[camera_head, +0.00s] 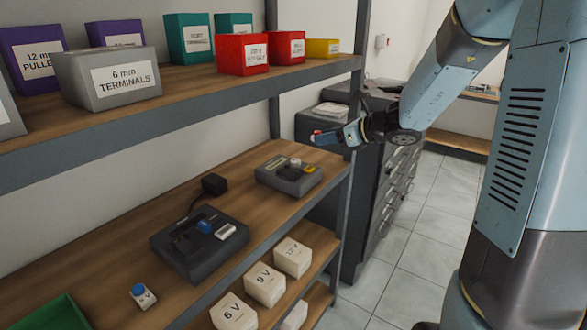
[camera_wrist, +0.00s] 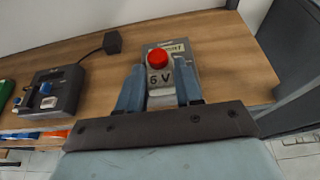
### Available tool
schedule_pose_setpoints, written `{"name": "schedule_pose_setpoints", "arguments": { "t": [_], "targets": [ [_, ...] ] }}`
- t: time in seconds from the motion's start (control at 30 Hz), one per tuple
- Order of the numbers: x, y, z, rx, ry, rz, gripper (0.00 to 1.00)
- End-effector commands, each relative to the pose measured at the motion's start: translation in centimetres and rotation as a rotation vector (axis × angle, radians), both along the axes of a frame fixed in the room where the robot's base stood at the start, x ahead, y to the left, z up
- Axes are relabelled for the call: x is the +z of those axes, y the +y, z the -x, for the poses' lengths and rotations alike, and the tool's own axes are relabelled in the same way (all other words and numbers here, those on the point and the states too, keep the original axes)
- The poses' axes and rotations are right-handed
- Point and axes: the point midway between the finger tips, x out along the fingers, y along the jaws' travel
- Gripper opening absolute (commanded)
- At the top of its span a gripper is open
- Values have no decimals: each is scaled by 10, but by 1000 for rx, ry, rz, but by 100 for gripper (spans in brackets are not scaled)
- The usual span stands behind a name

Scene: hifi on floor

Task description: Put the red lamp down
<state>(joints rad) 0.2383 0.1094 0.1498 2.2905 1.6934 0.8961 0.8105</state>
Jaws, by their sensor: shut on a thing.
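The red lamp (camera_wrist: 158,57) has a round red top on a pale block marked "6 V" (camera_wrist: 160,79). My gripper (camera_wrist: 159,88) is shut on it, with one blue-grey finger on each side of the block. In the head view, the red lamp (camera_head: 317,133) shows small at the tip of my gripper (camera_head: 332,135). It is held above the right end of the middle shelf. The lamp's underside is hidden.
A dark grey device (camera_head: 290,180) sits on the middle shelf (camera_head: 262,205) below my gripper. A larger dark device (camera_head: 195,250) and a blue-topped lamp (camera_head: 143,296) are farther left. Bins stand on the upper shelf (camera_head: 190,90). Bare wood lies between the devices.

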Motion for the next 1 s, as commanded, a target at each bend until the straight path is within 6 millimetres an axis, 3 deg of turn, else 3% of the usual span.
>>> {"name": "schedule_pose_setpoints", "arguments": {
  "t": [0.23, 0.43, 0.8, 1.0],
  "targets": [
    [-23, 49, -15, 4, 4, -1, 2],
    [-56, 72, -23, 3, 4, -2, 2],
    [-81, 93, -29, 2, 3, -1, 2],
    [-104, 92, -30, 0, 2, -1, 2]
  ]
}}
